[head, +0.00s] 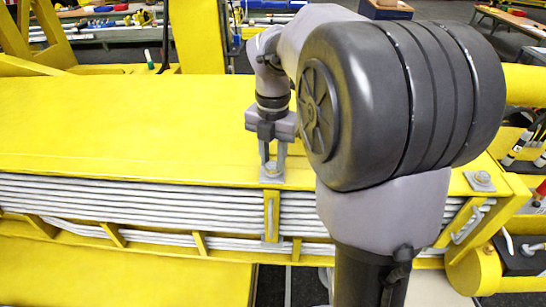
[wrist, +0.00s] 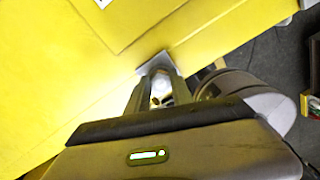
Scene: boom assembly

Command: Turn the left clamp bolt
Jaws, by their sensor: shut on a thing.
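The left clamp bolt (head: 272,168) sits on a grey square plate on top of the yellow boom (head: 120,120), at its near edge. My gripper (head: 272,162) points straight down over it, with its two fingers shut around the bolt head. In the wrist view the bolt head (wrist: 161,84) shows as a pale round shape between the fingertips of my gripper (wrist: 160,90), with the plate (wrist: 154,64) beyond. The fingers partly hide the bolt. A second bolt on a similar plate (head: 480,180) stands at the right end of the boom, apart from my gripper.
A bundle of grey cables (head: 130,199) runs along the boom's side, held by a yellow clamp bar (head: 271,215) below the left bolt. My arm covers the middle right. Workbenches with tools (head: 100,22) stand behind. The boom's top to the left is clear.

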